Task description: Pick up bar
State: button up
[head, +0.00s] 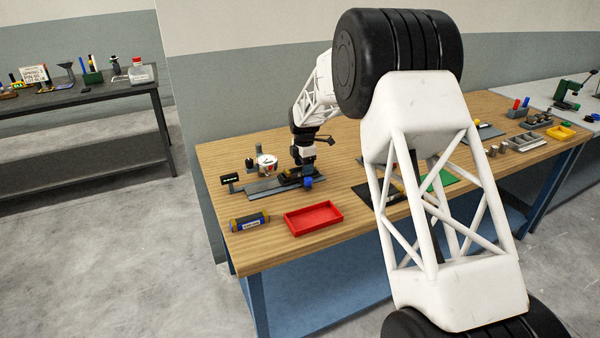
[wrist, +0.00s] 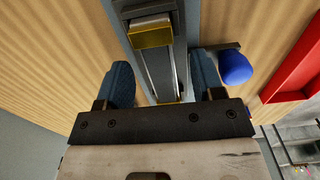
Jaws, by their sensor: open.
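My gripper (head: 301,170) is low over a grey fixture (head: 262,188) at the left part of the wooden bench. In the wrist view its two blue-padded fingers (wrist: 162,68) are apart, with nothing clamped between them. A long grey bar-like piece (wrist: 157,68) with brass-coloured ends runs between the fingers, set in a dark channel. I see a gap between it and each finger. A blue knob (wrist: 236,67) sits just outside the right finger. In the head view my gripper hides much of this piece.
A round dial (head: 266,162) stands behind the fixture. A small display (head: 230,179) is at its left. My arm hides mid-bench.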

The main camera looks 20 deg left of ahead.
jog(key=shift+f, duration=0.65)
jog(key=shift+c, duration=0.4)
grip_shut()
jog(key=shift+r, duration=0.1)
jog(key=shift+r, duration=1.65)
jog(key=s+d, duration=0.2)
jog(key=s, duration=0.2)
jog(key=s+d+r, duration=0.1)
jog(key=s+d, duration=0.2)
jog(key=s, duration=0.2)
jog(key=s+d, duration=0.3)
jog(key=s, duration=0.1)
jog(key=shift+s+r, duration=0.3)
jog(key=shift+s, duration=0.1)
